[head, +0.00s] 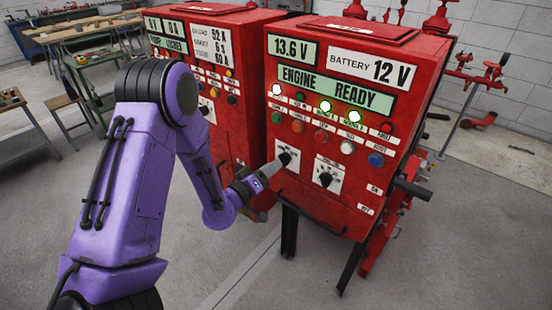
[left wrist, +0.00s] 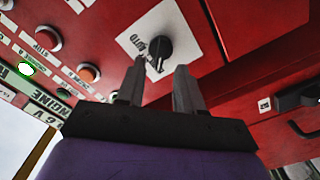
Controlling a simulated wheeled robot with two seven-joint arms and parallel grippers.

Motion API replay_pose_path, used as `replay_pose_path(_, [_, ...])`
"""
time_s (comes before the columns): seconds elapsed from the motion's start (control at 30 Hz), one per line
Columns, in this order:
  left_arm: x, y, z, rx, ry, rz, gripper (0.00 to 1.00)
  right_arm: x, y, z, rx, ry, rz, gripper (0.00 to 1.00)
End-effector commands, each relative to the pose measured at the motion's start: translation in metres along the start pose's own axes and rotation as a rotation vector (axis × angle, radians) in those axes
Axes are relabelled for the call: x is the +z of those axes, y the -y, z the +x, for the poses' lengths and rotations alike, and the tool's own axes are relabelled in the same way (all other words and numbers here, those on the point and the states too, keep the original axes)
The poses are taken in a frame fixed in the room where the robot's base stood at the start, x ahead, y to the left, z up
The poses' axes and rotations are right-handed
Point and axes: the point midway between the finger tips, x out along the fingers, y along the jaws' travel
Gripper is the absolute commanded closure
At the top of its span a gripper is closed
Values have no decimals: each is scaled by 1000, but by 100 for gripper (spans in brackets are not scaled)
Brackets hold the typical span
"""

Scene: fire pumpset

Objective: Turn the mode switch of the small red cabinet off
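The nearer red cabinet (head: 350,115) shows a 13.6 V readout, a 12 V battery label and an ENGINE READY display. On its lower front are two black rotary knobs on white plates: a left knob (head: 285,157) and a right knob (head: 326,179). My left gripper (head: 277,165) is at the left knob. In the left wrist view the fingers (left wrist: 160,72) are apart and empty, with a black knob (left wrist: 160,52) just beyond and between the tips. AUTO is printed on its plate. Contact cannot be told. My right gripper is not in view.
A second red cabinet (head: 222,75) stands close on the left. Push buttons and lit lamps (head: 325,106) sit above the knobs. A black handle (head: 412,190) sticks out on the right side. Workbenches (head: 85,32) stand at the back left; the floor in front is clear.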

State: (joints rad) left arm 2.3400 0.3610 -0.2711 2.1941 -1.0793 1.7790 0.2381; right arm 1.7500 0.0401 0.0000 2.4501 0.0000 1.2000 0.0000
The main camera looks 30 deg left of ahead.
Motion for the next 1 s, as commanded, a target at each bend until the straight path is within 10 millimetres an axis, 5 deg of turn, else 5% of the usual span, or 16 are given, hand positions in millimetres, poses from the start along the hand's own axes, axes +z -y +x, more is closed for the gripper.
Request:
replay_pose_path(0.2, [0,-1,28,-1,0,0,64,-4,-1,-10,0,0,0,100])
replay_pose_path(0.47, [1,0,31,-1,0,0,64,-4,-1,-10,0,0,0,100])
replay_pose_path(0.6, [1,0,31,-1,0,1,100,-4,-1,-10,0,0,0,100])
replay_pose_path(1.0, [2,1,30,-1,2,41,100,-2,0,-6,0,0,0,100])
